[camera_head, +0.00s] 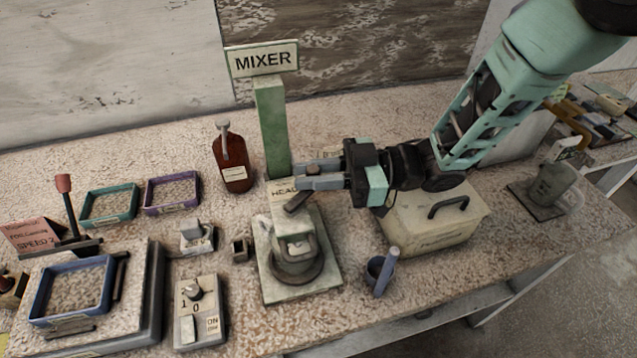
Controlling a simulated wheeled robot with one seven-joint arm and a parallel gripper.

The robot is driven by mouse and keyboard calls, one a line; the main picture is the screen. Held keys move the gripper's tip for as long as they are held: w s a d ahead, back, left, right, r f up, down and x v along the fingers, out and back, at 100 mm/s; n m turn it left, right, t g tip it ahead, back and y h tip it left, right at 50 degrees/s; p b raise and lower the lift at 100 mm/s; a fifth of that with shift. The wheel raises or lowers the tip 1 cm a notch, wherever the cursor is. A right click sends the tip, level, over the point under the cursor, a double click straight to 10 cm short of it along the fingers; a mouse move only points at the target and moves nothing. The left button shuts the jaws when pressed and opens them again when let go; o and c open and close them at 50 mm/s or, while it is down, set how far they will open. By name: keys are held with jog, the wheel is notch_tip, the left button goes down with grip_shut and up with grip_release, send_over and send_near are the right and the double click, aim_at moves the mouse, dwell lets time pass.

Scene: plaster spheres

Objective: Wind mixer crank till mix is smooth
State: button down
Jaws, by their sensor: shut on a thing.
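The mixer (272,125) is a green column with a "MIXER" sign on top and a pale head labelled "HEAD". Its base plate (270,288) lies on the bench, with a round grey bowl (297,265) under the head. A short dark bar (297,201) shows on the head just below my fingers. My gripper (292,174) reaches in from the right at the head and is shut on the mixer crank, which the fingers mostly hide. The mix inside the bowl cannot be made out.
A brown bottle (232,160) stands left of the column. A pale lidded box (435,220) sits under my arm, and a small dark cup with a pestle (384,272) is right of the base. A switch box (198,312), small trays (108,205) and a lever (66,205) are at left.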

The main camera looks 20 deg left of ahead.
jog(key=n+g+h, duration=0.1)
jog(key=g, duration=0.1)
jog(key=a+n+g+h+b, duration=0.1)
jog(key=n+g, duration=0.1)
jog(key=a+n+g+h+b, duration=0.1)
jog(key=shift+w+f+g+h, duration=0.15)
jog(key=shift+w+g+h, duration=0.15)
jog(key=shift+g, duration=0.1)
jog(key=shift+s+a+n+g+h+b, duration=0.1)
jog(key=shift+a+n+g+h+b, duration=0.3)
jog(key=shift+n+g+h, duration=0.3)
jog(key=shift+a+n+g+h+b, duration=0.25)
jog(key=shift+n+g+h+b, duration=0.25)
jog(key=shift+n+h, duration=0.35)
jog(key=shift+r, duration=0.2)
jog(key=c, duration=1.3)
grip_release()
jog(key=shift+c, duration=0.2)
jog(key=shift+r, duration=0.1)
